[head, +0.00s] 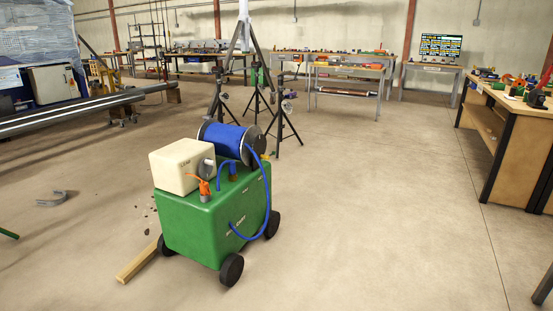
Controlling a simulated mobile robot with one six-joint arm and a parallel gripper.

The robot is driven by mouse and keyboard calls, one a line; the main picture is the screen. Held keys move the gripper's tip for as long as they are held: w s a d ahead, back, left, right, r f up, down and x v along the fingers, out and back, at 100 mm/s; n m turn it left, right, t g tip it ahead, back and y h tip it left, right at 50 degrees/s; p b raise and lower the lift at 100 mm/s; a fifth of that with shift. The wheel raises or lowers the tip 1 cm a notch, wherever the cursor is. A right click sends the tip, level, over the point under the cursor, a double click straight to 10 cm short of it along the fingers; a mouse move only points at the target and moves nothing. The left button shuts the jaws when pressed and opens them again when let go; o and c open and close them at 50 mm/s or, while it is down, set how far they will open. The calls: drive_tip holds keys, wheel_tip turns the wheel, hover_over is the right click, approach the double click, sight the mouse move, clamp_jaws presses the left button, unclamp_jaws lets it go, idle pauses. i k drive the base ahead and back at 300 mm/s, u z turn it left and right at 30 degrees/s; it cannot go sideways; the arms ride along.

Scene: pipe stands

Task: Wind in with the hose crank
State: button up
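A green wheeled cart (200,230) stands on the floor left of the middle in the head view. A reel wound with blue hose (222,138) sits on its top, between dark round end discs. A loose length of the blue hose (266,205) hangs in a loop down the cart's right side. A small yellow-orange piece (267,156) shows at the reel's right end; I cannot tell whether it is the crank handle. My gripper is not in view.
A cream box (182,166) and an orange fitting (204,187) are on the cart's top. A wooden beam (137,262) lies against its left wheel. Tripod pipe stands (284,115) stand behind. A workbench (500,140) is at right. The floor to the right is clear.

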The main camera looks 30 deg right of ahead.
sight(259, 145)
drive_tip(key=u, duration=0.15)
drive_tip(key=i, duration=0.95)
drive_tip(key=z, duration=0.1)
